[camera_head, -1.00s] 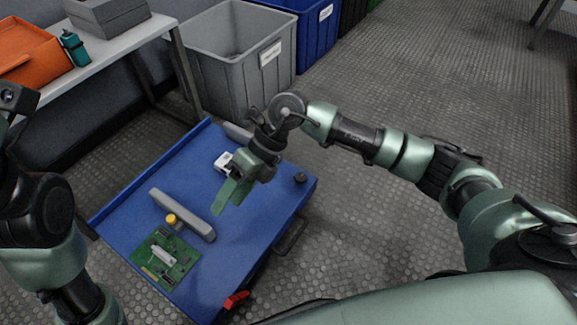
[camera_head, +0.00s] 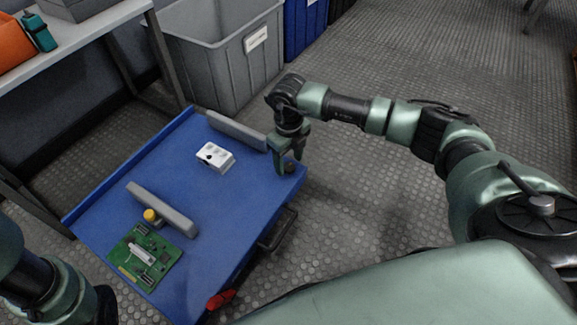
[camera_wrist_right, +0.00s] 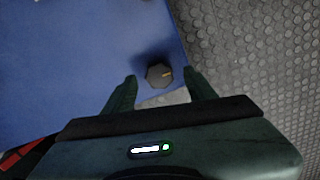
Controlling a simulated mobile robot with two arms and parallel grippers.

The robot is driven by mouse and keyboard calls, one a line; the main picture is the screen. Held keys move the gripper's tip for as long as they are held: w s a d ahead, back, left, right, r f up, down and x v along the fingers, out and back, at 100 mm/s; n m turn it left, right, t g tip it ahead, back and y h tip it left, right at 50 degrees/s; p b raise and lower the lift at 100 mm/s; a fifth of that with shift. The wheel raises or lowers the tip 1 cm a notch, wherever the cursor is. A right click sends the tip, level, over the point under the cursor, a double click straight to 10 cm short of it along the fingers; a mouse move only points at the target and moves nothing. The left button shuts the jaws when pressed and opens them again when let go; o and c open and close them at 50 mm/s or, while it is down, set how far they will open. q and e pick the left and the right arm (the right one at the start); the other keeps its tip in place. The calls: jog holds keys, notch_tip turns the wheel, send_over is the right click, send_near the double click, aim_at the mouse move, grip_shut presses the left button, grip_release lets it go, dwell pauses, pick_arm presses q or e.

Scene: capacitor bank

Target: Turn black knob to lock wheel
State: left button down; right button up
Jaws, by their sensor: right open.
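The black knob (camera_head: 290,168) sits at the right corner of the blue cart top (camera_head: 235,215). In the right wrist view the knob (camera_wrist_right: 159,74) has a faceted rim and a short yellow mark pointing right. My right gripper (camera_head: 286,163) is open and points down at that corner, partly hiding the knob. In the right wrist view its fingertips (camera_wrist_right: 160,77) stand on either side of the knob, with gaps visible on both sides. My left arm shows at the lower left, but its gripper is out of view. No wheel is visible.
The cart carries a white box (camera_head: 215,157), two grey bars (camera_head: 163,209) (camera_head: 237,131), a yellow knob (camera_head: 150,216) and a green circuit board (camera_head: 145,256). A red part (camera_head: 220,299) is at the front corner, and a black handle (camera_head: 278,230) on the side. Grey bin (camera_head: 215,60) stands behind.

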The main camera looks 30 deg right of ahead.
jog(key=shift+f, duration=0.45)
